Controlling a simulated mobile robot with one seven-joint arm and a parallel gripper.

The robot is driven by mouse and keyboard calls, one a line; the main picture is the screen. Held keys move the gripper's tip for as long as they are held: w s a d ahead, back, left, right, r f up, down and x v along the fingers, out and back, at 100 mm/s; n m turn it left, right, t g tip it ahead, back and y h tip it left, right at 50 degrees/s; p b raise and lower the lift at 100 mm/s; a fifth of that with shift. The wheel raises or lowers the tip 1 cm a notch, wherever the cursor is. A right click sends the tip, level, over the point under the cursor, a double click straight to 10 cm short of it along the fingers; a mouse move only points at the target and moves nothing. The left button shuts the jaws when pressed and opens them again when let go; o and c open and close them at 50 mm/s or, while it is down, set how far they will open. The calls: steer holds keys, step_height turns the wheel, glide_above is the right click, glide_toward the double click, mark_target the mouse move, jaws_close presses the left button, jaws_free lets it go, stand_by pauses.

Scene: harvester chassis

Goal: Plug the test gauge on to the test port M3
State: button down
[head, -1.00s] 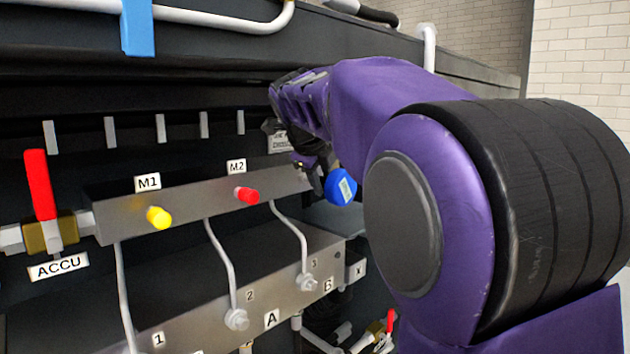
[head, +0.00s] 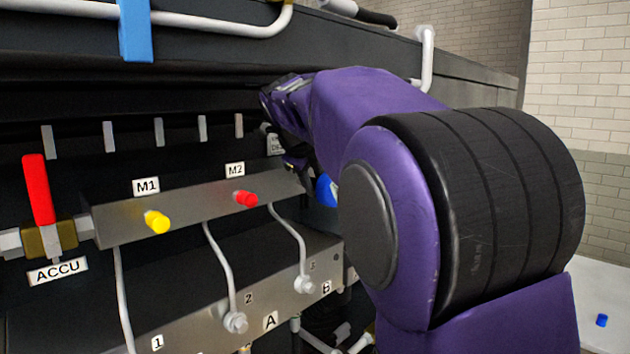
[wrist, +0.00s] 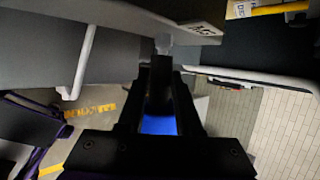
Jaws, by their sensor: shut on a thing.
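The blue test gauge (head: 326,190) shows in the head view just right of the manifold block, partly covered by my arm. In the wrist view its blue part (wrist: 158,124) is between the dark fingers of my gripper (wrist: 163,75), which is shut on it. A light grey fitting (wrist: 163,42) lies just beyond the fingertips, beside a white label (wrist: 203,28) that I cannot read clearly. I cannot tell whether the gauge touches that fitting. No port marked M3 is legible; in the head view my arm covers the block's right end.
The block (head: 190,205) carries a yellow cap (head: 157,222) at M1 and a red cap (head: 246,199) at M2. A red lever (head: 38,190) stands at left. Pipes run below the block, and a dark beam overhangs it. A small blue object (head: 601,320) lies at lower right.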

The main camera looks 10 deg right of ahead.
steer(key=shift+w+a, duration=0.2)
steer(key=shift+w, duration=0.1)
steer(key=c, duration=0.5)
jaws_free()
